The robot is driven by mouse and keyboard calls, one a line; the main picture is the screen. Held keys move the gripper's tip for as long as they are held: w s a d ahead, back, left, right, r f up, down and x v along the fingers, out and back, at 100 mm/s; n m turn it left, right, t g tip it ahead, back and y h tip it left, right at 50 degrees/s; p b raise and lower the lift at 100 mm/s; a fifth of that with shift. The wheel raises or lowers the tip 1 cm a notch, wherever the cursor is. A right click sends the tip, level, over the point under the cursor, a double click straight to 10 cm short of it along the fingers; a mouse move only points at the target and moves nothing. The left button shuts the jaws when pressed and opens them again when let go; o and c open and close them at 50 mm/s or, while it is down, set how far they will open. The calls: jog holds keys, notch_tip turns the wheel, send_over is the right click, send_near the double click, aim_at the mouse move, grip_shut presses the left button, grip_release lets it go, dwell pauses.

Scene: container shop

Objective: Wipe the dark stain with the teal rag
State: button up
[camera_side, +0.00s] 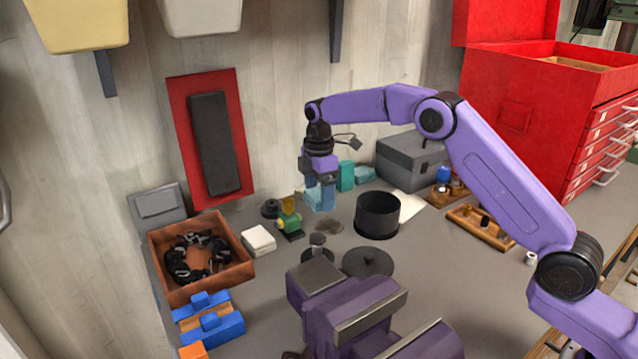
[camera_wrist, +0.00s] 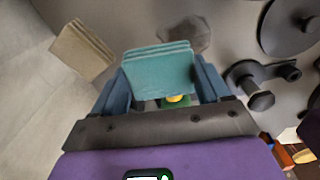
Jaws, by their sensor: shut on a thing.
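The teal rag (camera_wrist: 158,72) is a folded stack of several layers, held between the blue fingers of my gripper (camera_wrist: 160,80) in the wrist view. In the side view my gripper (camera_side: 320,193) points down, with the light teal rag (camera_side: 312,198) partly hidden by its fingers. The rag appears to be above the bench; the exact gap cannot be told. The dark stain (camera_side: 329,227) is a flat grey-brown patch on the bench, just in front of my gripper. In the wrist view the stain (camera_wrist: 188,35) shows just beyond the rag's far edge, partly hidden by it.
A black cylindrical pot (camera_side: 377,215) stands right of the stain. A dark knobbed tool (camera_side: 318,244) and a round black lid (camera_side: 368,262) lie in front, before the purple vise (camera_side: 345,305).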

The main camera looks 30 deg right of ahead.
aim_at(338, 236)
notch_tip(338, 236, down, 4)
jog(key=shift+f, duration=0.1)
jog(key=shift+s+f, duration=0.1)
jog(key=shift+s, duration=3.9)
jog(key=shift+w, duration=4.1)
jog(key=shift+s+r, duration=0.1)
jog(key=shift+r, duration=3.9)
